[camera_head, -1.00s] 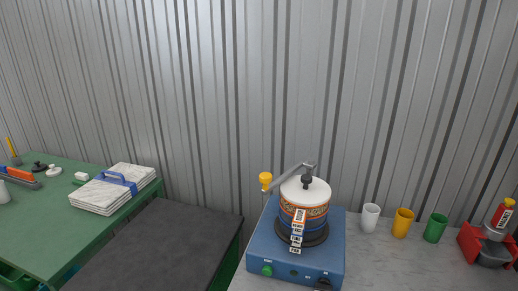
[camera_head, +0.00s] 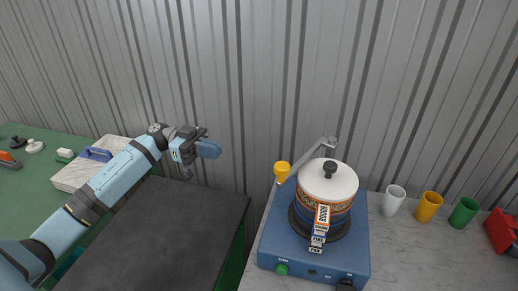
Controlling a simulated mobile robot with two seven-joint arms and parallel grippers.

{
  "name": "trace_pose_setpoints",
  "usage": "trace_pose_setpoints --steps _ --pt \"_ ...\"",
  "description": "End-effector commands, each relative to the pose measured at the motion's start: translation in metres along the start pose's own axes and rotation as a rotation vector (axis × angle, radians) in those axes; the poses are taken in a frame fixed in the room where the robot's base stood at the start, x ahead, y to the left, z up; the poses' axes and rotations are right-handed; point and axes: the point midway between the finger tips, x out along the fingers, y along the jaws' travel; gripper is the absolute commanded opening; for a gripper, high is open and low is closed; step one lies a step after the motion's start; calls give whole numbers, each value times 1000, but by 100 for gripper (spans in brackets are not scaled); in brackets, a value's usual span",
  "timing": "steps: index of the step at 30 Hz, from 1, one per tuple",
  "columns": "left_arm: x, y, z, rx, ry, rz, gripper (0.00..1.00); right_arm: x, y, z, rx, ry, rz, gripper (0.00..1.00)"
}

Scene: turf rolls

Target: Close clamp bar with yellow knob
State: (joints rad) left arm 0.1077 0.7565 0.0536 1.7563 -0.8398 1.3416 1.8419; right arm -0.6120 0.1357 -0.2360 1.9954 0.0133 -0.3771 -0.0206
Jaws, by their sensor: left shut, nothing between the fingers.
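The clamp bar (camera_head: 306,158) is a grey arm on a post behind the pot, swung out to the left and raised. Its yellow knob (camera_head: 282,170) is at the free left end, up and left of the white lid (camera_head: 328,183). The lidded, patterned pot stands on a blue machine base (camera_head: 281,240). My left gripper (camera_head: 212,149) is shut and empty, in the air to the left of the yellow knob and apart from it. My right gripper is not in view.
White (camera_head: 393,200), yellow (camera_head: 428,207) and green (camera_head: 464,212) cups stand right of the machine, with a red object (camera_head: 501,231) beyond. A dark table (camera_head: 165,240) lies under my left arm. A corrugated metal wall (camera_head: 260,80) closes off the back.

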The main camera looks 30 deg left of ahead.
Motion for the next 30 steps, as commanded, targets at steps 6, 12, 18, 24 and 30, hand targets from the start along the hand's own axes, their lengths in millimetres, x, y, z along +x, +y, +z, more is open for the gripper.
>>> trace_pose_setpoints --steps 6,12,18,24,30 --pt "15 0 -3 -12 -17 14 0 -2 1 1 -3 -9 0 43" --pt "56 1 -4 -11 -14 14 0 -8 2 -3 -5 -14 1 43" --pt "98 1 -3 -11 -13 14 0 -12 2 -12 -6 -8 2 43" --pt "126 2 -1 -11 -15 12 0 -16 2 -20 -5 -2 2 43" --pt "137 2 0 -11 -17 11 0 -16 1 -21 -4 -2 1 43"
